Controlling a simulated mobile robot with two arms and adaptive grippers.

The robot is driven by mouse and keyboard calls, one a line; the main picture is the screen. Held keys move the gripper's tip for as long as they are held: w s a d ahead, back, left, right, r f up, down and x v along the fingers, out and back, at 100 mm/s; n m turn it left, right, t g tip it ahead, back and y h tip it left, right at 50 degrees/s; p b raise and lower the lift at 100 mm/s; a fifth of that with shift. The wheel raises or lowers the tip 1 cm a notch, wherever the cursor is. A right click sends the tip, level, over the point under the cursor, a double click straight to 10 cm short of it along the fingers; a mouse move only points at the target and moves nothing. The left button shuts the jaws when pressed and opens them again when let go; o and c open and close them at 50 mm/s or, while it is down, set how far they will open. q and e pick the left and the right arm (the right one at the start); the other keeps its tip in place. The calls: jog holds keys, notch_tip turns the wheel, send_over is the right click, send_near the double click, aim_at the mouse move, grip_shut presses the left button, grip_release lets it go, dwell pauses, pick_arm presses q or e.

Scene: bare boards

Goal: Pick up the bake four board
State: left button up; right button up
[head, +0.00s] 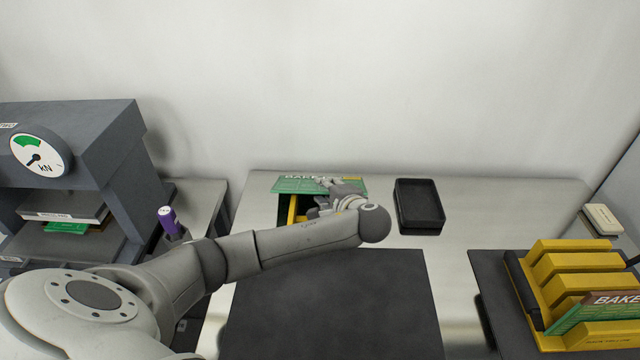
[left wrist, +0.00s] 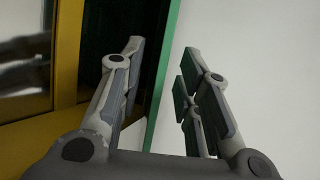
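A green board lettered "BAKE" (head: 290,185) stands in a holder at the back middle of the bench. My arm covers part of it, and the rest of its lettering is unreadable. My left gripper (head: 330,190) is at this board's right part. In the left wrist view, the gripper (left wrist: 165,60) is open, with the board's thin green edge (left wrist: 167,65) between its separated fingers. Another green and brown board marked "BAKE" (head: 603,302) leans in the yellow rack at right, its lettering cut off by the picture edge. My right gripper is not in view.
A black open tray (head: 420,225) sits right of the gripper. A dark mat (head: 330,310) lies clear in front. A yellow slotted rack (head: 575,262) stands at right. A grey press with a kN gauge (head: 40,157) and a purple can (head: 168,220) are at left.

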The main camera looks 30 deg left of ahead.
aim_at(322, 188)
pick_arm(q)
jog(key=shift+x, duration=1.25)
jog(key=shift+w+a+f, duration=0.1)
jog(key=shift+a+f, duration=0.15)
jog(key=shift+f, duration=0.05)
grip_shut()
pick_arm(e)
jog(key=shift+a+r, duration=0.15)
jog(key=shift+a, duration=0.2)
pick_arm(q)
jog(key=shift+d+r, duration=0.1)
